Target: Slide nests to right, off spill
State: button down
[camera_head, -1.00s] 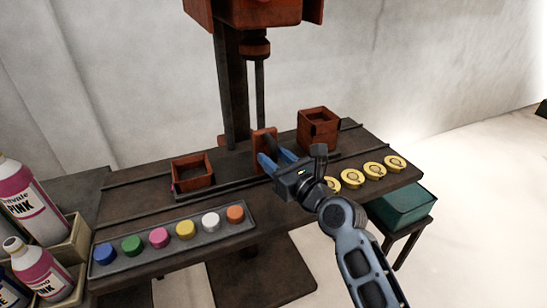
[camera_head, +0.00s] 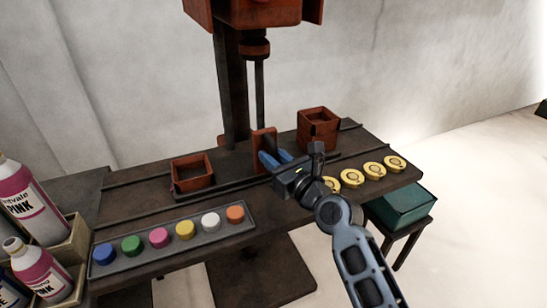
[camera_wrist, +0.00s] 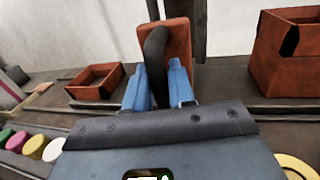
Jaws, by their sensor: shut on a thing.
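Two rust-red square nests stand on the dark railed bench: a low open one (camera_head: 193,172) at the left and a taller one (camera_head: 318,130) at the right. Between them stands an upright rust-red plate (camera_wrist: 178,40) with a dark curved handle (camera_wrist: 156,60). My gripper (camera_head: 276,158) has its blue fingers on either side of this handle and is shut on it. The wrist view shows the left nest (camera_wrist: 97,82) and the right nest (camera_wrist: 287,55) on either side of the plate. I cannot make out a spill clearly; the floor of the left nest is mostly hidden.
A tray (camera_head: 135,262) of several coloured caps lies along the front edge. Several yellow discs (camera_head: 374,170) lie at the front right. A press column (camera_head: 232,85) rises behind. Pink bottles (camera_head: 30,205) stand at the left, a teal bin (camera_head: 405,207) at the right.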

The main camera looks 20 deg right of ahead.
jog(key=b, duration=0.2)
send_near(325, 130)
jog(key=w, duration=0.2)
jog(key=w+a, duration=0.1)
jog(key=w, duration=0.1)
jog(key=shift+f, duration=0.15)
jog(key=shift+d, duration=0.1)
jog(key=c, duration=1.1)
grip_release()
jog(key=shift+s, duration=0.1)
jog(key=s, duration=0.2)
jog(key=s+d, duration=0.1)
jog(key=s, duration=0.4)
jog(key=shift+s+d, duration=0.25)
jog(key=shift+d, duration=0.05)
